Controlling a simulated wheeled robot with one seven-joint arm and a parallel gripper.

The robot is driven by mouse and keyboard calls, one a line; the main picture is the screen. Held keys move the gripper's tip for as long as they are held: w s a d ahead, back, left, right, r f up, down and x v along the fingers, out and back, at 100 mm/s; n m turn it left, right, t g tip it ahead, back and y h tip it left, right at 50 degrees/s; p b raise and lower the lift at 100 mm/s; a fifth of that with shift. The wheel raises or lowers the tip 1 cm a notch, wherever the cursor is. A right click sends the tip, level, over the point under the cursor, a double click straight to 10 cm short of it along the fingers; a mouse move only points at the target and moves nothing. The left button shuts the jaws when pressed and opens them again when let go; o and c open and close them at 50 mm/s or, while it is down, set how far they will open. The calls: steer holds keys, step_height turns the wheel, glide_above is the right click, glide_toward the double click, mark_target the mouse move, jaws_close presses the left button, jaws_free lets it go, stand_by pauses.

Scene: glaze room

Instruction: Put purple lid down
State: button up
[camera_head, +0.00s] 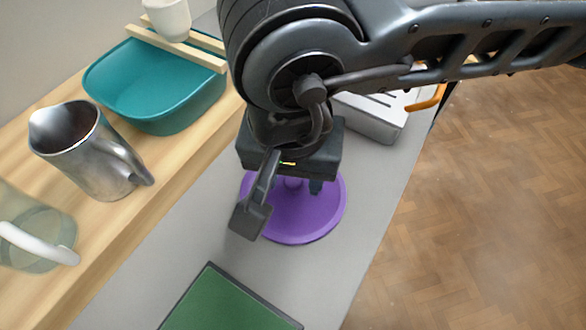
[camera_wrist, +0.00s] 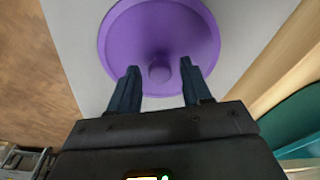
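The purple lid (camera_head: 305,222) is a round disc with a small knob on top. It appears to lie flat on the grey counter strip (camera_head: 185,245), partly hidden under my gripper in the head view. My gripper (camera_head: 283,206) is right above the lid, pointing down, with its two fingers spread wide. In the wrist view, the fingers of my gripper (camera_wrist: 160,70) stand on either side of the lid's knob (camera_wrist: 160,72), with a gap on both sides. The purple lid (camera_wrist: 160,32) shows nearly whole there.
A green board (camera_head: 228,305) lies at the front of the strip. A metal tray (camera_head: 375,124) is behind the lid. On the wooden surface at left stand a steel pitcher (camera_head: 92,150), a teal basin (camera_head: 160,95) and a clear jug (camera_head: 40,235). Open floor (camera_head: 490,220) lies right.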

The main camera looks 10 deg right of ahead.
mark_target(291, 202)
steer(key=shift+r, duration=0.1)
steer(key=shift+r+p, duration=0.25)
steer(key=shift+p, duration=0.15)
steer(key=r, duration=0.3)
steer(key=s+r, duration=0.1)
steer(key=r, duration=0.7)
steer(key=shift+s+a+r, duration=0.15)
steer(key=shift+s+r, duration=0.05)
steer(key=shift+r, duration=0.05)
